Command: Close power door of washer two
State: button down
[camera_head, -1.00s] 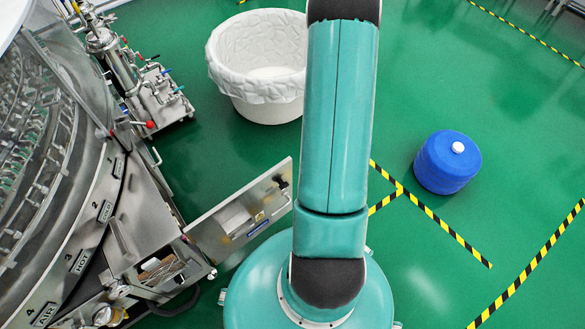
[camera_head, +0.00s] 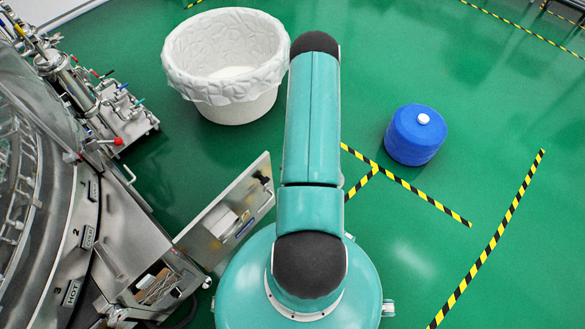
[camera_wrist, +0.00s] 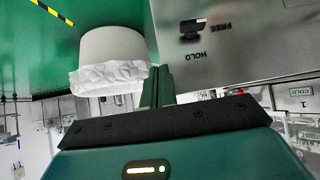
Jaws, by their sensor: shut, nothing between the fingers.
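The metal power door (camera_head: 228,215) of the washer (camera_head: 95,240) stands open in the head view, swung outward from a low cabinet opening (camera_head: 155,285) with wiring inside. A dark latch shows near its free edge. In the wrist view the door (camera_wrist: 255,55) fills the upper right, with a dark latch (camera_wrist: 193,29) and the upside-down words FREE and HOLD. My gripper (camera_wrist: 158,72) is shut and empty, with its fingers beside the door's edge in the wrist view. I cannot tell whether they touch it. The gripper does not show in the head view.
A white lined bin (camera_head: 228,65) stands behind the door, also visible in the wrist view (camera_wrist: 113,58). A blue drum (camera_head: 415,135) stands on the green floor at right. Pipes and valves (camera_head: 105,110) stand at upper left.

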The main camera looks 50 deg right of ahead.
jog(key=shift+w+d+f, duration=0.1)
jog(key=shift+w+f, duration=0.1)
jog(key=shift+w, duration=0.7)
jog(key=shift+w+d+f, duration=0.1)
jog(key=shift+w+f, duration=0.05)
jog(key=shift+w, duration=0.7)
jog(key=shift+w+f, duration=0.2)
jog(key=shift+w, duration=0.7)
jog(key=shift+w, duration=0.1)
